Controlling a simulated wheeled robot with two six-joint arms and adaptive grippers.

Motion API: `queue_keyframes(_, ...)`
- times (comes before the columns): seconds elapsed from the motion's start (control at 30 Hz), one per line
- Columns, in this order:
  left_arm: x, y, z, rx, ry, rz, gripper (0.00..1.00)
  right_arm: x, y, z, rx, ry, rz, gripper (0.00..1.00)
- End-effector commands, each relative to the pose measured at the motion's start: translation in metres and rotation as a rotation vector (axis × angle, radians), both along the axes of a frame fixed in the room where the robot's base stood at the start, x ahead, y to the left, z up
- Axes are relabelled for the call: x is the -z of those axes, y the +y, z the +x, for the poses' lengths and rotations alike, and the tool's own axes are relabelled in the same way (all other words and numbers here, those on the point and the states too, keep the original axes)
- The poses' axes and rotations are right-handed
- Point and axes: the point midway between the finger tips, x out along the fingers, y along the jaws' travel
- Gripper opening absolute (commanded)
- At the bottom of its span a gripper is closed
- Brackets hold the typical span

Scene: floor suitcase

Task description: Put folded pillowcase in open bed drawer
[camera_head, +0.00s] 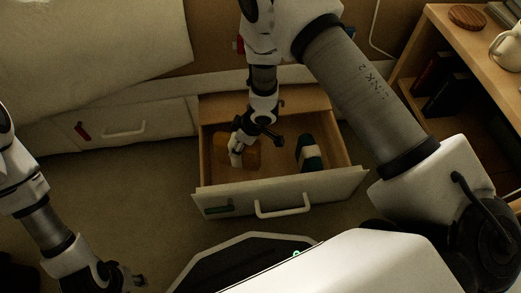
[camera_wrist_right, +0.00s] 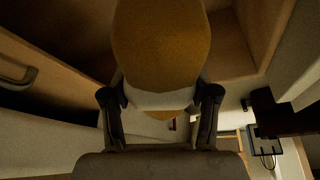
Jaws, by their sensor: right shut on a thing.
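The bed drawer (camera_head: 340,184) stands pulled open in the middle of the head view. My right gripper (camera_head: 243,143) reaches down into it from above. In the right wrist view, my right gripper (camera_wrist_right: 160,110) is shut on a mustard-coloured folded pillowcase (camera_wrist_right: 160,45) with a pale band between the fingers. In the head view the pillowcase (camera_head: 250,157) shows at the drawer's left side, partly hidden by the gripper. I cannot tell if it touches the drawer floor. My left gripper (camera_head: 122,280) is low at the left, away from the drawer, cut by the frame edge.
A dark green and white bundle (camera_head: 309,153) lies in the right part of the drawer. A closed drawer with a white handle (camera_head: 124,129) is at the left, under the bed (camera_head: 90,50). A wooden shelf (camera_head: 440,60) with a mug (camera_head: 508,48) stands at the right.

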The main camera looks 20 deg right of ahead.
Motion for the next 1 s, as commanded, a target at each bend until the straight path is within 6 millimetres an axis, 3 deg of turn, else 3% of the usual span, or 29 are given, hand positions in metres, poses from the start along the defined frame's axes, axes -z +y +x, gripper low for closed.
queue_keyframes(0.1,0.026,0.000,0.001,-0.003,-0.001,0.000,0.40,0.035,0.000,0.000,0.000,0.001,0.001,0.00)
queue_keyframes(0.4,0.058,0.001,0.003,-0.010,-0.007,0.001,0.40,0.085,0.000,0.000,0.000,0.000,0.000,0.00)
queue_keyframes(0.8,0.058,0.001,0.003,-0.012,-0.008,0.001,0.40,0.091,0.000,0.000,0.001,0.000,0.000,0.00)
queue_keyframes(0.83,0.058,0.001,0.003,-0.012,-0.008,0.001,0.40,0.090,0.000,0.000,0.001,0.001,-0.001,0.70)
queue_keyframes(0.87,0.058,0.001,0.003,-0.012,-0.008,0.001,0.40,0.090,0.000,0.000,0.001,0.001,-0.001,0.81)
queue_keyframes(0.9,0.058,0.001,0.003,-0.012,-0.008,0.001,0.40,0.090,0.000,0.000,0.001,0.001,-0.001,0.85)
queue_keyframes(1.0,0.058,0.001,0.003,-0.012,-0.007,0.001,0.40,0.090,0.000,0.000,0.001,0.001,-0.001,0.85)
